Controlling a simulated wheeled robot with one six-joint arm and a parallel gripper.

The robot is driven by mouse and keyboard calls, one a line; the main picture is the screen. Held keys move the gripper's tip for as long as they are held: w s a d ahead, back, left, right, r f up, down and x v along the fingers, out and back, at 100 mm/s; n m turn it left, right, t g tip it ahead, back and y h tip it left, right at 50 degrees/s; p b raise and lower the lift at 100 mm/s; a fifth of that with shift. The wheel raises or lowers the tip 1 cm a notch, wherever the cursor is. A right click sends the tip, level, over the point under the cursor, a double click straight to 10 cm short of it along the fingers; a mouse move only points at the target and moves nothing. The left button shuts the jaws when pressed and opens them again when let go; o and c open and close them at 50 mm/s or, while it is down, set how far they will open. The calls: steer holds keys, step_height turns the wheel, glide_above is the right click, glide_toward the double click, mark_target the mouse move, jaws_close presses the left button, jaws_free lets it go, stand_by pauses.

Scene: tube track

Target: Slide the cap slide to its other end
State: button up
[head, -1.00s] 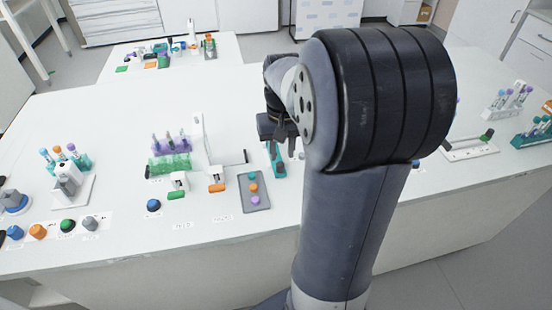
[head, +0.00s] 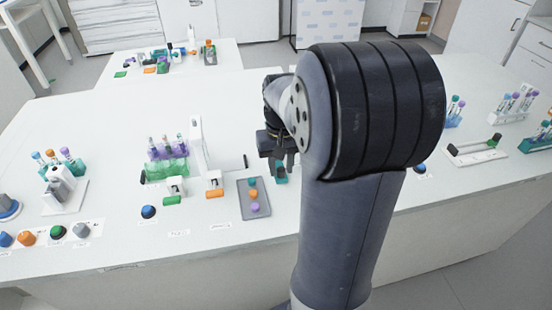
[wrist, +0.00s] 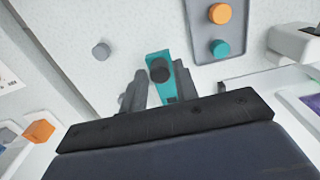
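A teal track with a dark round knob, which looks like the cap slide, shows in the wrist view (wrist: 160,58). In the head view only its teal near end (head: 281,178) shows below my gripper (head: 279,162); the arm hides the rest. In the wrist view my gripper (wrist: 160,92) is open, one grey finger on each side of the track and knob. The fingers look close to the knob, but I cannot tell whether they touch it.
A grey tray (head: 254,212) with teal, orange and purple round pieces lies just left of my gripper. A white upright device (head: 201,148) and a tube rack (head: 165,170) stand further left. A small grey round piece (wrist: 101,51) lies near the track.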

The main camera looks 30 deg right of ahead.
steer(key=c, duration=0.5)
steer(key=shift+w+d+r+p, duration=0.1)
steer(key=shift+w+d+p, duration=0.2)
steer(key=shift+w, duration=0.6)
steer(key=shift+w+d+f+p, duration=0.1)
steer(key=shift+w+d+p, duration=0.1)
steer(key=shift+w+p, duration=0.45)
steer(key=shift+w+d+r+p, duration=0.15)
steer(key=shift+w+d, duration=0.1)
steer(key=shift+w, duration=0.85)
steer(key=o, duration=0.6)
steer(key=shift+c, duration=0.2)
steer(key=shift+r+p, duration=2.05)
steer(key=shift+r, duration=0.35)
